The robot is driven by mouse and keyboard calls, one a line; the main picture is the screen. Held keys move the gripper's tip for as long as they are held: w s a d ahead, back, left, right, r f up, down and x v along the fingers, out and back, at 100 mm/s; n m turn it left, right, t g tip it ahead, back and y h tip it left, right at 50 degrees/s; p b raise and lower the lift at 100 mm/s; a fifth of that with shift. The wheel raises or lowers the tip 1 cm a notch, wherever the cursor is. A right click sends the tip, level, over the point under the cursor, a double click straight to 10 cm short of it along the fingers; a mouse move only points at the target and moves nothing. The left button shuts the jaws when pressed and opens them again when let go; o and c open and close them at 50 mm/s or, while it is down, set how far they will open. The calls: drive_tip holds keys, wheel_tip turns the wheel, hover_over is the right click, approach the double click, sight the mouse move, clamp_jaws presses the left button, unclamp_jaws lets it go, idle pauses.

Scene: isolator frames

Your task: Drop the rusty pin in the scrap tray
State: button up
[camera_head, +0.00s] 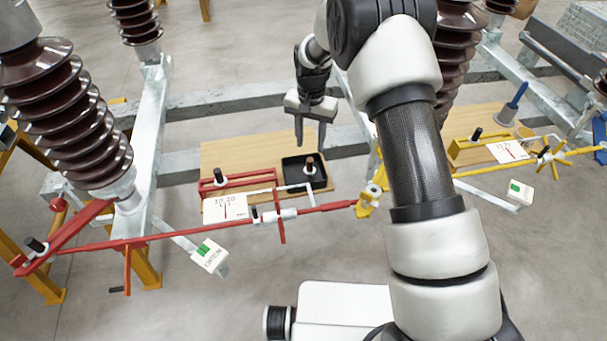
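The black scrap tray (291,181) lies on the wooden board between the brown insulators. A short pin with a rust-brown top and a pale ring (309,164) shows upright within the tray's outline; it looks to be in the tray, but its lower end is hard to make out. My gripper (310,144) is above and behind the tray in the picture, pointing down. Its two fingers are apart with nothing visible between them. The fingertips end just above the pin's top and do not appear to hold it.
Yellow linkage (552,157) lies right. Ribbed insulators (62,118) rise on both sides.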

wheel_tip(320, 180, up, 13)
idle(0.6)
drive_tip(key=s+d+r+t+p, duration=0.1)
drive_tip(key=s+d+r, duration=0.25)
drive_tip(key=r, duration=0.25)
drive_tip(key=s+d+r+n+t+p, duration=0.1)
drive_tip(key=s+d+r, duration=0.25)
drive_tip(key=r, duration=0.25)
drive_tip(key=s+d+r+t+p, duration=0.1)
drive_tip(key=s+d+r, duration=0.2)
drive_tip(key=s+r, duration=0.25)
drive_tip(key=s+d+r+n+t+p, duration=0.1)
drive_tip(key=s+d+r, duration=0.1)
drive_tip(key=s, duration=0.7)
drive_tip(key=s+d+r+n+t+p, duration=0.1)
drive_tip(key=s+d, duration=0.4)
drive_tip(key=s, duration=0.5)
drive_tip(key=shift+r+t, duration=0.3)
drive_tip(key=shift+r, duration=0.3)
drive_tip(key=shift+a, duration=0.1)
